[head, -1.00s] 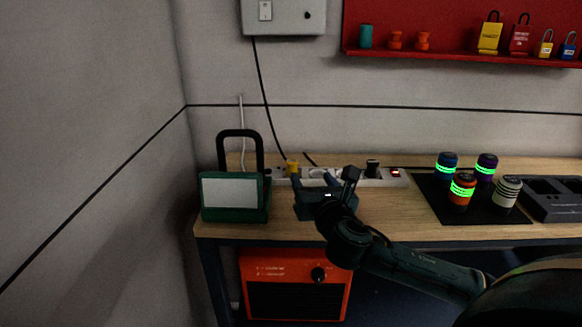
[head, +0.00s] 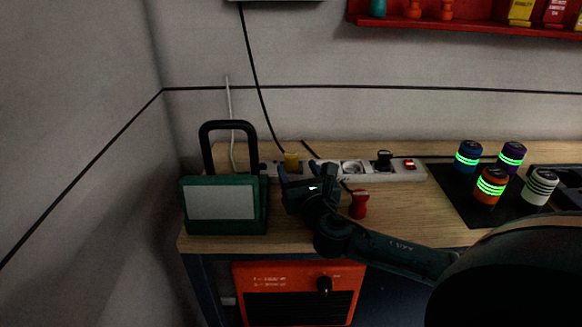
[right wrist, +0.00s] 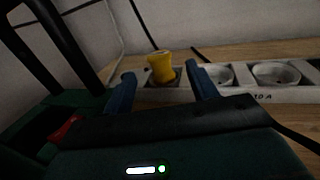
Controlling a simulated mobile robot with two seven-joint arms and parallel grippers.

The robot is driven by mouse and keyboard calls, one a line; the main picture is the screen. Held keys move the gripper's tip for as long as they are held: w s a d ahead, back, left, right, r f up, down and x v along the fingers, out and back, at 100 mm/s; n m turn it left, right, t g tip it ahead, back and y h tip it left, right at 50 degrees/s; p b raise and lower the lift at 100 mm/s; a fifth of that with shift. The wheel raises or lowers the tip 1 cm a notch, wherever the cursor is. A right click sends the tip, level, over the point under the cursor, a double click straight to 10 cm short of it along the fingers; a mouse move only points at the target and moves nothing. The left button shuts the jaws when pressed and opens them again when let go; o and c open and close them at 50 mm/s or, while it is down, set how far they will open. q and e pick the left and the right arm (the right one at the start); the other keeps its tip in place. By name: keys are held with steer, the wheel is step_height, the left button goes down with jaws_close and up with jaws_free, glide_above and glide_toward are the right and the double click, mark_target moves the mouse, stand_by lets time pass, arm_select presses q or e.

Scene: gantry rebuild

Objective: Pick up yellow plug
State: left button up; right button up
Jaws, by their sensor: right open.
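The yellow plug (head: 291,162) sits upright in the white power strip (head: 350,172) at the back of the workbench. In the right wrist view the yellow plug (right wrist: 160,67) stands in a socket beyond my fingers, between them in the picture and touching neither. My right gripper (head: 305,180) is open and empty, in front of the strip; its blue fingers (right wrist: 163,88) also show in the right wrist view. My left gripper is not in view.
A green lamp-like box (head: 224,205) with a black handle stands close left of my right gripper. A red object (head: 359,204) stands right of it. A black plug (head: 384,159) sits farther along the strip. Several banded cylinders (head: 490,185) stand on a black mat at right.

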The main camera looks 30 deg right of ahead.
mark_target(293, 162)
steer(key=shift+w+d+f, duration=0.15)
steer(key=shift+w, duration=0.25)
steer(key=x, duration=0.6)
steer(key=shift+w+d, duration=0.1)
steer(key=shift+w, duration=0.3)
steer(key=c, duration=1.1)
